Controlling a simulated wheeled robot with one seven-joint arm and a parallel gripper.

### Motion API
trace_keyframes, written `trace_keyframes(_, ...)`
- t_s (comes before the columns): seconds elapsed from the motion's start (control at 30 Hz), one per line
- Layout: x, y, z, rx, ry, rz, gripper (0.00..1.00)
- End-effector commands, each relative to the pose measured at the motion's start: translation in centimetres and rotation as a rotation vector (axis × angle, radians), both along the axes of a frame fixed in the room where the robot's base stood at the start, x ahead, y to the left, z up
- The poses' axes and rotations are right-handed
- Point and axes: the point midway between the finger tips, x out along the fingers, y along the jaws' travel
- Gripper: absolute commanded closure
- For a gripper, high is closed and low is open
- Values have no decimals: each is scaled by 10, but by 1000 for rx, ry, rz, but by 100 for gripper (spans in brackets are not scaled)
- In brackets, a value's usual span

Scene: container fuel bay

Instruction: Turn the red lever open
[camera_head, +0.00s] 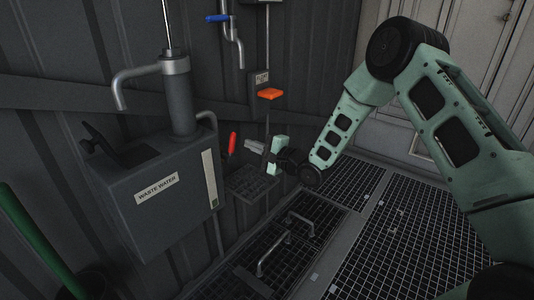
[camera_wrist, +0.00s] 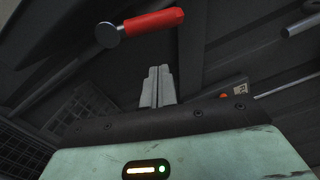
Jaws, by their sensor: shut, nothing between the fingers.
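The red lever (camera_head: 232,143) stands roughly upright beside the waste water box in the head view. In the wrist view the red lever (camera_wrist: 150,22) spans the upper middle, with a round grey metal end at its left. My gripper (camera_head: 254,146) is just to the right of the lever in the head view, pointing left toward it. In the wrist view my gripper's fingers (camera_wrist: 157,82) are together and empty, with their tips below the lever in the picture. A gap shows between the tips and the lever there, though the depth is hard to judge.
A waste water box (camera_head: 160,195) with a pipe stands at the left. An orange-red part (camera_head: 270,93) and a blue-handled valve (camera_head: 217,18) are on the wall above. Metal handles (camera_head: 272,254) rise from the floor grating. Open grating (camera_head: 390,240) lies at the right.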

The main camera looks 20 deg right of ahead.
Motion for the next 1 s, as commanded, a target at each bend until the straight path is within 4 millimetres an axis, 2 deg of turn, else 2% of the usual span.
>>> trace_keyframes(0.1,-8,16,4,-1,0,4,100)
trace_keyframes(0.23,-11,24,8,-1,0,2,100)
trace_keyframes(0.67,-13,27,9,-4,-2,0,100)
trace_keyframes(1.0,-19,35,20,-172,-117,2,100)
